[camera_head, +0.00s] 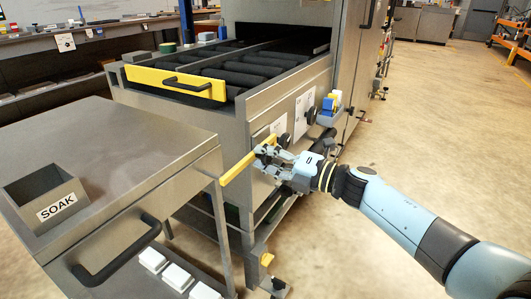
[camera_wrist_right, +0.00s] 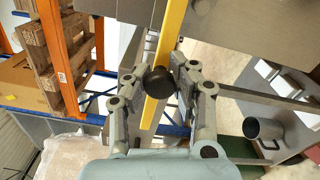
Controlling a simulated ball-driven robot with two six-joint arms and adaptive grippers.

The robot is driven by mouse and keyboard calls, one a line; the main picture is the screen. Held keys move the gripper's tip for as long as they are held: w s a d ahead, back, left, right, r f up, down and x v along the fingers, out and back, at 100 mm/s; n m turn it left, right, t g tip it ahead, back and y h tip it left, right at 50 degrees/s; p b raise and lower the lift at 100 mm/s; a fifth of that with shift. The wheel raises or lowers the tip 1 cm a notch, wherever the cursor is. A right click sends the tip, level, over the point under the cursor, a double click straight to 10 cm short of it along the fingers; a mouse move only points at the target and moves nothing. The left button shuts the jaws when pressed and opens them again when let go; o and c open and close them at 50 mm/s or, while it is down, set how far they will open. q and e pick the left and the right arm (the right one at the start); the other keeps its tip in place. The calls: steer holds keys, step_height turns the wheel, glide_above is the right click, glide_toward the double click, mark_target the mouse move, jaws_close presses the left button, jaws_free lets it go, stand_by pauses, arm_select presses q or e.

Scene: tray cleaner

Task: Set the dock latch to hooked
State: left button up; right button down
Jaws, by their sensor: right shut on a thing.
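The dock latch (camera_head: 236,170) is a yellow bar on the side of the steel machine. It slants down to the left, and its lower end is close to the corner of the SOAK cart (camera_head: 135,125). I cannot tell whether that end touches the cart. My right gripper (camera_head: 263,152) is at the bar's upper end. In the right wrist view the yellow bar runs up the picture with a round black knob (camera_wrist_right: 160,82) on it. My right gripper (camera_wrist_right: 157,86) has its fingers closed on either side of this knob. My left gripper is not in view.
The machine has a roller bed behind a yellow gate (camera_head: 175,84) with a black handle. A small blue bin (camera_head: 328,117) is on its side. A metal mug (camera_wrist_right: 262,132) shows in the wrist view. The floor at right is clear.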

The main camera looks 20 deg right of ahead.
steer(key=shift+f, duration=0.15)
stand_by(0.3)
steer(key=c, duration=1)
jaws_free()
steer(key=shift+s+d, duration=0.1)
steer(key=shift+d, duration=0.05)
steer(key=v, duration=1.1)
steer(key=shift+s+d, duration=0.25)
steer(key=shift+s, duration=0.05)
